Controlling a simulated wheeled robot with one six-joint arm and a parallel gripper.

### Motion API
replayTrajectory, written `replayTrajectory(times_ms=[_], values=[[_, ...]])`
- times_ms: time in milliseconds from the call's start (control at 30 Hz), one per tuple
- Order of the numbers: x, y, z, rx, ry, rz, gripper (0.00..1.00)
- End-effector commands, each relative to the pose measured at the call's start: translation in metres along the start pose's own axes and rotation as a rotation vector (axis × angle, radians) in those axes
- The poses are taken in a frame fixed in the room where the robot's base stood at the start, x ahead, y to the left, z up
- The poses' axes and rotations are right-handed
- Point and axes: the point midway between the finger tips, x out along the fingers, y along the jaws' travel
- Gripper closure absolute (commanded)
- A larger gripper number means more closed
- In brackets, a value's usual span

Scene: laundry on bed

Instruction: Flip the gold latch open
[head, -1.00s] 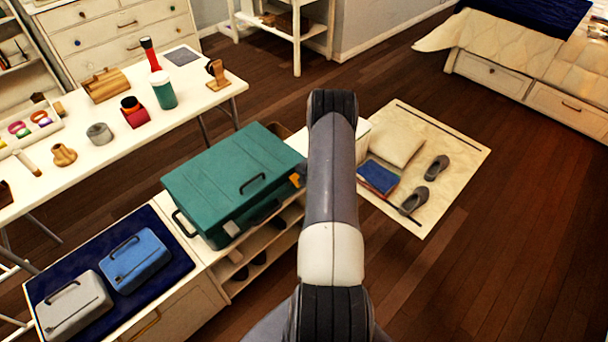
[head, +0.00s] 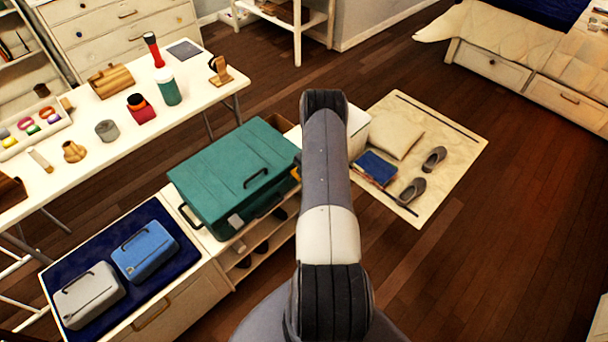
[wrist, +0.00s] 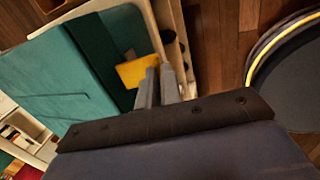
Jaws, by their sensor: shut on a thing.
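A teal case (head: 235,165) with a dark handle lies on a low white shelf unit. The gold latch (head: 296,173) is on the case's side, just left of my arm, mostly hidden in the head view. In the wrist view the gold latch (wrist: 137,71) stands out yellow against the teal case (wrist: 95,60). My gripper (wrist: 158,74) is at the latch's right end, its fingers close together and shut on it. The arm hides the gripper in the head view.
A blue case (head: 145,250) and a grey case (head: 88,295) lie on a navy mat left of the teal case. A white table (head: 125,135) with several small items stands behind. A cream rug (head: 455,165) with shoes lies right of my arm. Open wood floor is at the right.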

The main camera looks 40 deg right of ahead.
Motion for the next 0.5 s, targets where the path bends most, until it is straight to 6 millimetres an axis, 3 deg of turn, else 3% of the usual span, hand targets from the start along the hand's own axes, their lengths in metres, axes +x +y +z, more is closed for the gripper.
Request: replayTrajectory(times_ms=[167,200,400,500], values=[[0.0006,-0.0008,-0.0010,0.000,0.003,-0.002,1.00],[0.0006,-0.0009,-0.0010,0.000,0.003,-0.002,0.92],[0.0003,-0.0005,-0.0007,0.000,0.002,-0.001,0.76],[0.0002,-0.0003,-0.0005,0.000,0.001,0.000,0.73]])
